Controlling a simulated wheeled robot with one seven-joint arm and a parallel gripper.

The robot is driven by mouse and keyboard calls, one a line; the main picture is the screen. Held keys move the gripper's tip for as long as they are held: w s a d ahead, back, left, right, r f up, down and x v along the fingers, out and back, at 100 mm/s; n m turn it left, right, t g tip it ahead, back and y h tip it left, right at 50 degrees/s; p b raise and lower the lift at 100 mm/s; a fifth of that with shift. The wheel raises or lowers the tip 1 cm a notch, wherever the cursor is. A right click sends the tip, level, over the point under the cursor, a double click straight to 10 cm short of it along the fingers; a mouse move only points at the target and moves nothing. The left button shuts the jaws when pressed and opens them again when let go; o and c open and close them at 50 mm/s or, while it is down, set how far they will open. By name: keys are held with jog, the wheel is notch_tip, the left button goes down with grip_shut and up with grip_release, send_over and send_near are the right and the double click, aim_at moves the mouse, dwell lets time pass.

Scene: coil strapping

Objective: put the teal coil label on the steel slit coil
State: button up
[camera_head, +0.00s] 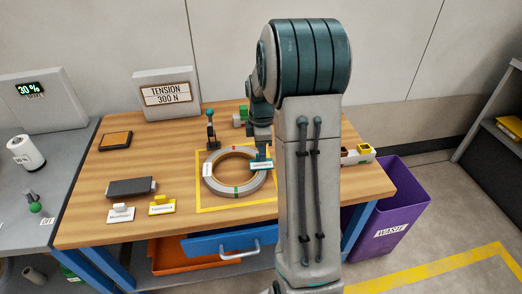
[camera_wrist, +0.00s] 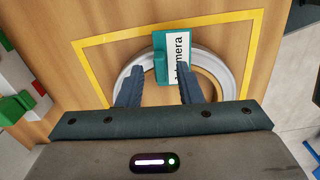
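The steel slit coil (camera_head: 222,190) lies flat on the table inside a yellow outline. It carries a white label on its left side, plus green and red marks. The teal coil label (camera_head: 262,164) is at the coil's right side in the head view, with its white printed face showing. In the wrist view the label (camera_wrist: 160,66) lies across the coil's ring (camera_wrist: 214,66). My gripper (camera_wrist: 161,72) is open, its fingers on either side of the label's teal block with gaps between. Whether the label touches the coil is hard to tell. My arm hides part of the table.
A white label (camera_head: 121,213) and a yellow label (camera_head: 162,206) stand at the table's front left, near a dark device (camera_head: 131,187). A strapping tool (camera_head: 211,130) stands behind the coil. A tension sign (camera_head: 166,94) is at the back. A purple waste bin (camera_head: 390,205) is at right.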

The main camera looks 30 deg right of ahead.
notch_tip(320, 180, up, 11)
jog(key=p, duration=0.1)
jog(key=s+a+m+t, duration=0.1)
jog(key=s+a+m, duration=0.6)
jog(key=s, duration=0.3)
jog(key=s+a+m+t, duration=0.1)
jog(key=s+a+m, duration=0.5)
jog(key=s, duration=0.5)
jog(key=shift+s+a+m, duration=0.15)
jog(key=shift+a+m, duration=0.25)
jog(key=shift+a, duration=0.85)
